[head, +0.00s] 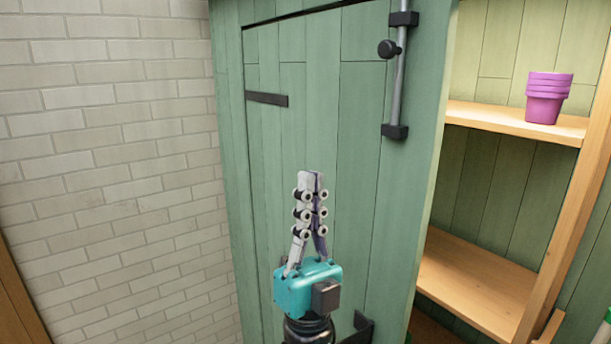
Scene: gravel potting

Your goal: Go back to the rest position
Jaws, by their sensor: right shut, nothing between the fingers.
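My right gripper (312,180) stands upright in the lower middle of the head view, with its fingertips pointing up. Its two pale fingers are together with nothing between them. Its turquoise body is below the fingers. Behind it in the picture is a green wooden cabinet door (300,110); I cannot tell how far the gripper is from the door. My left gripper is not in view.
The door has a grey vertical bar (399,80) with a dark knob. To its right are open wooden shelves (475,282); stacked purple pots (546,97) stand on the upper one. A pale brick wall (110,140) fills the left.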

